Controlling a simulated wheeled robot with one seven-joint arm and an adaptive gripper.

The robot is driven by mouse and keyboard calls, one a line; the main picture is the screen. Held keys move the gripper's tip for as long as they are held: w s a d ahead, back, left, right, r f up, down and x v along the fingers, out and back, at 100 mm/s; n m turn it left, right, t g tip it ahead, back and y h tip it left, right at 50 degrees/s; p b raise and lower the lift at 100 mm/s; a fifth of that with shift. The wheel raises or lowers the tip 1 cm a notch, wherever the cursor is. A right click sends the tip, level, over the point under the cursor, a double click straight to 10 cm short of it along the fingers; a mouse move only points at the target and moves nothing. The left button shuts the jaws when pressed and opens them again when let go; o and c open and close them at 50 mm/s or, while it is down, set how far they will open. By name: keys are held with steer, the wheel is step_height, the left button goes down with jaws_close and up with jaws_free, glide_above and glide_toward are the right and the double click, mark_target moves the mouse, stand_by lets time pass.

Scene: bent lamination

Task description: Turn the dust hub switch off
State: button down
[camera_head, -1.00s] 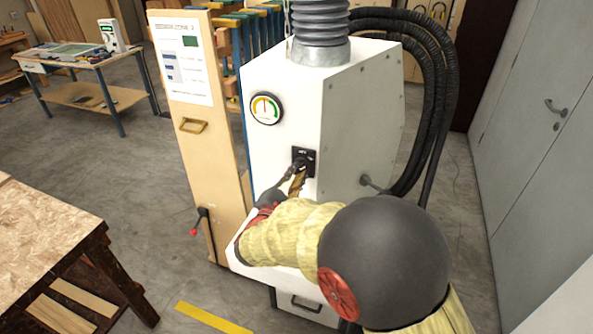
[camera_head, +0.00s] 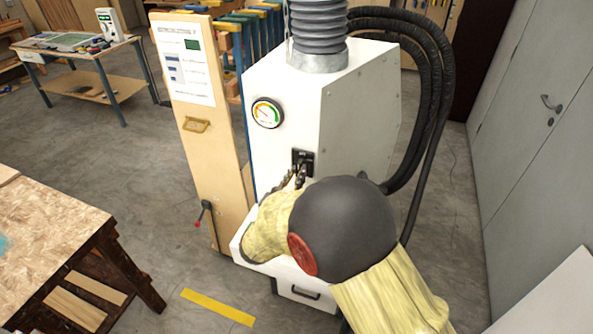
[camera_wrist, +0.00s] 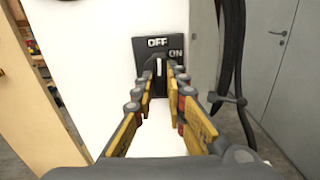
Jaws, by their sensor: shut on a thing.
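The dust hub (camera_head: 290,110) is a white cabinet with a round gauge (camera_head: 267,113) on its front. Its switch (camera_head: 303,156) is a black plate on the front panel, also in the wrist view (camera_wrist: 150,48), with OFF at top and ON at right. The switch knob (camera_wrist: 159,68) has a white mark standing upright, in line with OFF. My gripper (camera_head: 298,178) is at the switch; in the wrist view its yellow fingers (camera_wrist: 160,83) are shut on the knob, one on each side. The fingertips hide part of it.
A wooden bench (camera_head: 50,225) stands at lower left. A board with a notice (camera_head: 190,70) and a red-tipped lever (camera_head: 203,214) are left of the hub. Black hoses (camera_head: 440,110) hang at its right, near grey cabinet doors (camera_head: 545,110).

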steer(key=shift+n, duration=0.3)
steer(key=c, duration=1.9)
jaws_free()
steer(key=shift+o, duration=0.5)
steer(key=v, duration=1.2)
